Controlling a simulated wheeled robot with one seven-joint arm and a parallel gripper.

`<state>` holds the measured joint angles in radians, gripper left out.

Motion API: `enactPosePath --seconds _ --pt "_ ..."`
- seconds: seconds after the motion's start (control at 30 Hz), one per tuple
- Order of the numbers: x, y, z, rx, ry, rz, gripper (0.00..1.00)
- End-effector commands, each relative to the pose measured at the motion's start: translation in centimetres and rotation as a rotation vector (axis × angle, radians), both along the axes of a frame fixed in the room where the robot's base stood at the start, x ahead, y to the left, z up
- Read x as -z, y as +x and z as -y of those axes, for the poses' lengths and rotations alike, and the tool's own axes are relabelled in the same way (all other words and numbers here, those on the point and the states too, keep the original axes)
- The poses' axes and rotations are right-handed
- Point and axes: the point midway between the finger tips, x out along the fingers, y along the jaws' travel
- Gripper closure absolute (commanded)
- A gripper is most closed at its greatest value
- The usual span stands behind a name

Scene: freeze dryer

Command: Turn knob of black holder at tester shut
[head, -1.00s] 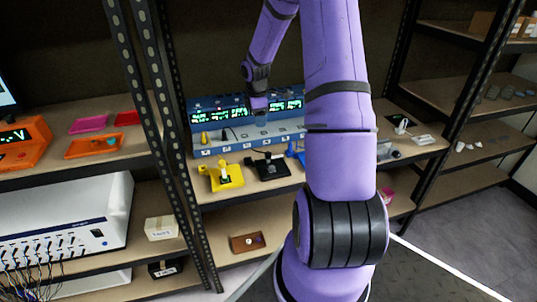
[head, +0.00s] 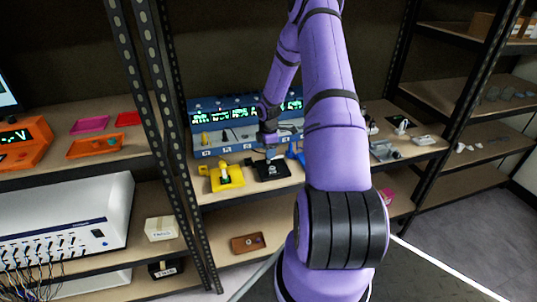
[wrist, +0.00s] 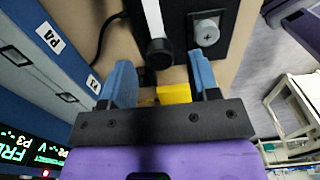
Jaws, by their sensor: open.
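The black holder (head: 272,171) lies on the shelf in front of the blue tester (head: 226,140). In the wrist view the black holder (wrist: 180,15) is at the top, with a white bar ending in a dark round knob (wrist: 160,53) and a grey round screw-like part (wrist: 206,35). My gripper (wrist: 161,78) is open, its two blue fingers apart with the dark knob just past the gap between their tips. In the head view my gripper (head: 270,153) is low over the black holder and hides part of it. I cannot tell whether it touches.
A yellow holder (head: 226,178) lies left of the black one; a yellow piece (wrist: 174,94) shows between my fingers. A blue item (head: 296,152) is close on the right. A dark cable (wrist: 104,38) runs beside the tester. Shelf posts (head: 172,120) stand to the left.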

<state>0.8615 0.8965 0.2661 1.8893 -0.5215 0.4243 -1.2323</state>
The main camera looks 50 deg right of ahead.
Motion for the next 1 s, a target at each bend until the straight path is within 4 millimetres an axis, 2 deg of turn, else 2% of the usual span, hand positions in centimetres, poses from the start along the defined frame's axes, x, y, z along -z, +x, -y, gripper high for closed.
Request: enactPosePath --seconds 0.2,0.53,0.57,0.7,0.77,1.0 --pt "1.9 0.0 0.0 0.0 0.0 0.0 0.44" --pt "2.2 0.0 0.0 0.001 0.0 0.0 0.44" --pt "2.2 0.0 0.0 0.001 0.0 0.0 0.49" --pt "2.2 0.0 0.0 0.001 0.0 0.0 0.81" --pt "2.2 0.0 0.0 0.001 0.0 0.0 0.94" --pt "2.2 0.0 0.0 0.014 0.0 0.0 0.94"
